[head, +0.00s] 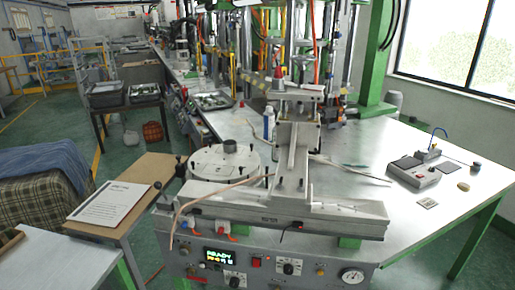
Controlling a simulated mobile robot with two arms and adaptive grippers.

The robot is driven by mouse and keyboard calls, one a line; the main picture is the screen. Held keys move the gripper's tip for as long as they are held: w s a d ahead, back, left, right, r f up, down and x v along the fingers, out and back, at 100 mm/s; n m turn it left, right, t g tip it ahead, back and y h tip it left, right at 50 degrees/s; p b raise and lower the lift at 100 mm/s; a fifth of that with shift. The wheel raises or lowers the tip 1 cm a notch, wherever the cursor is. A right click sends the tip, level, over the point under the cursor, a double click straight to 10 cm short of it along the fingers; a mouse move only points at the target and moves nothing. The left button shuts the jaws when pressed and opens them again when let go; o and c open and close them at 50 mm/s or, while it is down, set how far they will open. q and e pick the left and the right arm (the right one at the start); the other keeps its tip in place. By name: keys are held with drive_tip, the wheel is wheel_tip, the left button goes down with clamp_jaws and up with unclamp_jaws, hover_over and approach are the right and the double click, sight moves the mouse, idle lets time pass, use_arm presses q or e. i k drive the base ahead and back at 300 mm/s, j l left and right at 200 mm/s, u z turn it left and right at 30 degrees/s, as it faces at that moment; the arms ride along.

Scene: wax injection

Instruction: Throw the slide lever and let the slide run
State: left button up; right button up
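The wax injection machine stands on the metal bench, with a long slide bed (340,215) across its front and an upright rail (292,165) rising from it. A lever with a dark ball knob (158,186) sticks up at the left end of the bed; I cannot tell if it is the slide lever. A red-handled part (194,226) and a white-and-orange one (247,231) sit under the bed. The front panel's display (219,258) reads READY in green. Neither of my grippers is in view.
A round plate (224,160) sits behind the bed's left part. A printed sheet (110,203) lies on a side table at left. A grey box with a red switch (414,172) stands at right. The bench's right part is mostly clear.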

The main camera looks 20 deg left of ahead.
sight(158, 185)
drive_tip(key=u, duration=1.55)
